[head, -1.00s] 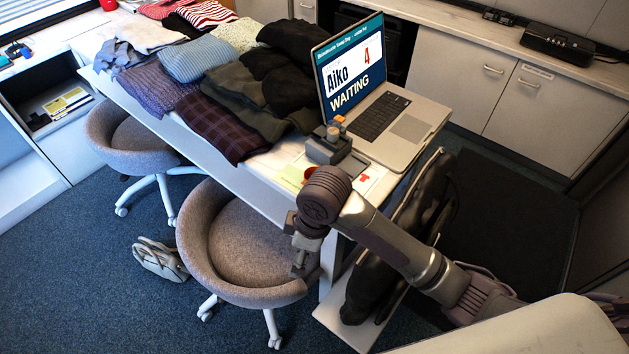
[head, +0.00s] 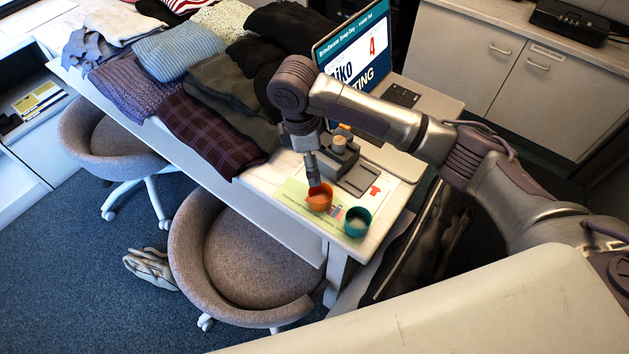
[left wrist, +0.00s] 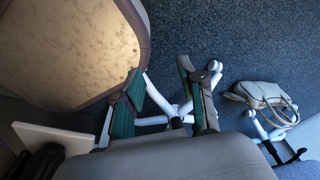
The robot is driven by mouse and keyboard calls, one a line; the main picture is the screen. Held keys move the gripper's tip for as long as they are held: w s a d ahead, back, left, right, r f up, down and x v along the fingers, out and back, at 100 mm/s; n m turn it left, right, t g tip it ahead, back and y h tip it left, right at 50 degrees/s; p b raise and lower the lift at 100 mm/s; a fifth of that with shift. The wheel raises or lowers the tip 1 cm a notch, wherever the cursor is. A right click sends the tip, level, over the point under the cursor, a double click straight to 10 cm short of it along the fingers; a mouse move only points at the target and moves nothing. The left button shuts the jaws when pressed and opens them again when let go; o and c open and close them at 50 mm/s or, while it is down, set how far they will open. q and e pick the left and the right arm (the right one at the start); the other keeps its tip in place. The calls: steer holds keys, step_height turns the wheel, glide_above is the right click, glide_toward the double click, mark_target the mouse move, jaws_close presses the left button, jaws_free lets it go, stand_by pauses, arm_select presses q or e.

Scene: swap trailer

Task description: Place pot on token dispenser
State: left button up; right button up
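An orange pot (head: 320,200) and a teal pot (head: 358,222) stand on a printed mat (head: 295,196) at the table's near corner. A grey device (head: 338,158), which looks like the token dispenser, stands just behind them, with a flat dark plate beside it. My right gripper (head: 315,180) points down at the orange pot's rim, partly hiding it; whether its fingers grip the rim is unclear. My left gripper (left wrist: 160,82) shows only in the left wrist view, open and empty above the floor near a chair.
Folded clothes (head: 200,85) cover the table's left part. Grey chairs (head: 225,255) stand along the table's near side. A light bag (head: 150,268) lies on the floor.

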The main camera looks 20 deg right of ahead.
glide_toward(322, 201)
steer(key=s+r, duration=0.1)
steer(key=shift+w+a+f+p, duration=0.1)
steer(key=shift+f+p, duration=0.05)
steer(key=shift+f, duration=0.35)
steer(key=shift+w+a+f+p, duration=0.1)
steer(key=shift+f+p, duration=0.05)
steer(key=shift+f, duration=0.3)
steer(key=shift+w+d+f+p, duration=0.1)
steer(key=shift+d+f+p, duration=0.1)
steer(key=shift+f, duration=0.35)
steer(key=shift+d+f+p, duration=0.15)
steer(key=shift+d+f, duration=0.05)
steer(key=shift+f, duration=0.35)
steer(key=shift+w+d+f, duration=0.1)
steer(key=shift+d+f, duration=0.1)
steer(key=shift+f, duration=1.25)
steer(key=c, duration=1.1)
steer(key=shift+c, duration=1.2)
arm_select(q)
steer(key=shift+g, duration=0.3)
steer(key=s, duration=0.2)
steer(key=s+r, duration=0.1)
steer(key=s, duration=0.1)
steer(key=shift+s+r, duration=0.2)
steer(key=shift+s, duration=0.05)
